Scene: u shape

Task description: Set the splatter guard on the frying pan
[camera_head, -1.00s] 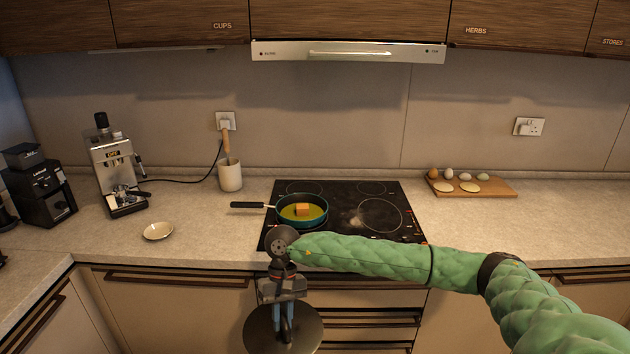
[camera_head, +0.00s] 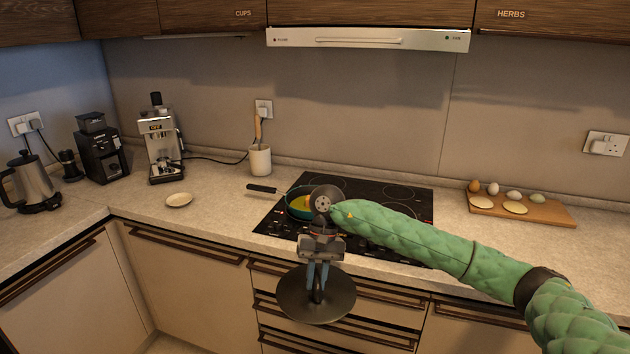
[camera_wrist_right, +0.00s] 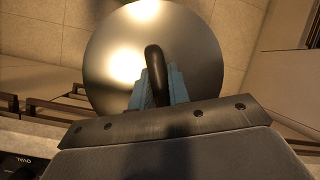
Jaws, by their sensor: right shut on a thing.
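The splatter guard (camera_head: 338,302) is a dark round disc with an upright handle. My right gripper (camera_head: 318,284) is shut on that handle and holds the guard in front of the drawers, lower than the counter top in the picture. In the right wrist view the guard (camera_wrist_right: 195,50) fills the upper middle, its handle between the blue fingers (camera_wrist_right: 158,88). The frying pan (camera_head: 291,204) sits on the left part of the hob, its black handle pointing left. Something orange lies in it. My right wrist hides part of the pan. My left gripper is not in view.
The black hob (camera_head: 405,212) is set in the counter. A board (camera_head: 545,210) with eggs lies at right. A utensil crock (camera_head: 260,161), a small dish (camera_head: 179,200), a coffee machine (camera_head: 160,145), a grinder (camera_head: 102,155) and a kettle (camera_head: 32,183) stand left. Drawers lie below.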

